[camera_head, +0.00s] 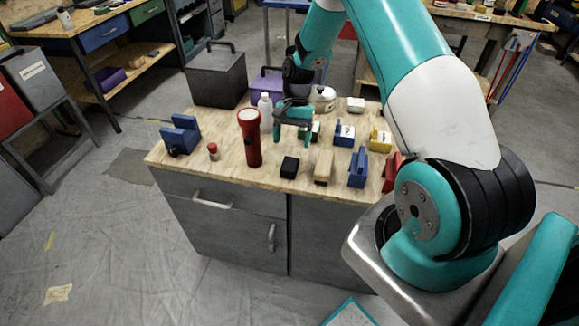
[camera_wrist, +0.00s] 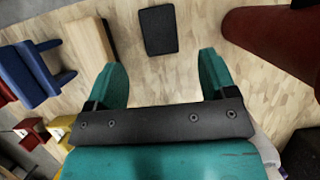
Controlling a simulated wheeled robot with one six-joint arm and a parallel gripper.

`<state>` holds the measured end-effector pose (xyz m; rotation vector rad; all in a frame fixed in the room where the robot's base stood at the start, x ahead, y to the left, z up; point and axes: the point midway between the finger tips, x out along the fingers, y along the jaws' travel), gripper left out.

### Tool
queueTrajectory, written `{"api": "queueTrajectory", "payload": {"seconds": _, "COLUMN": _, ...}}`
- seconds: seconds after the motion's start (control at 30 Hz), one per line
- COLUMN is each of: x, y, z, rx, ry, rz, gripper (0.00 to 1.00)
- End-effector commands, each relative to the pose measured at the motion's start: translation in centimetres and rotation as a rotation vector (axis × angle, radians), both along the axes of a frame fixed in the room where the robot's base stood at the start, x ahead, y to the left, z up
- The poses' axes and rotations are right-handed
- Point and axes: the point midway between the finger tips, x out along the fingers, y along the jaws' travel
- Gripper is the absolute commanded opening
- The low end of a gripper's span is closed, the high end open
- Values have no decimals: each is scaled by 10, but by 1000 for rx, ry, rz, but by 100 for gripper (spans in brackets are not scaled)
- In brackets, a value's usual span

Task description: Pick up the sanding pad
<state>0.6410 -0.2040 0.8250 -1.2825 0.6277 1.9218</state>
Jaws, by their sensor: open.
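The sanding pad, which I take to be the small black block (camera_head: 289,167), lies flat near the front edge of the workbench top. In the wrist view the dark, grainy pad (camera_wrist: 158,30) is at the top middle, beyond the fingertips and roughly centred between them. My gripper (camera_head: 292,142) points down above the bench, behind the pad as seen from the head. In the wrist view my gripper (camera_wrist: 161,68) has its two teal fingers wide apart with only bare wood between them. It does not touch the pad.
A wooden block (camera_head: 323,167) stands just right of the pad, with blue tools (camera_head: 357,168) beyond it. A tall red flashlight (camera_head: 250,138) stands on the left. A white bottle (camera_head: 265,112) and a grey toolbox (camera_head: 215,76) are farther back. Bare wood surrounds the pad.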

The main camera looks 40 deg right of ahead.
Motion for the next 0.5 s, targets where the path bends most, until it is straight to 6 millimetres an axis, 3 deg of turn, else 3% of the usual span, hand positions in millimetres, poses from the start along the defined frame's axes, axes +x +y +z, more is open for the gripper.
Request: {"api": "queueTrajectory", "payload": {"seconds": 0.5, "x": -17, "y": 19, "z": -55, "rx": 2, "ry": 3, "rz": 3, "gripper": 78}}
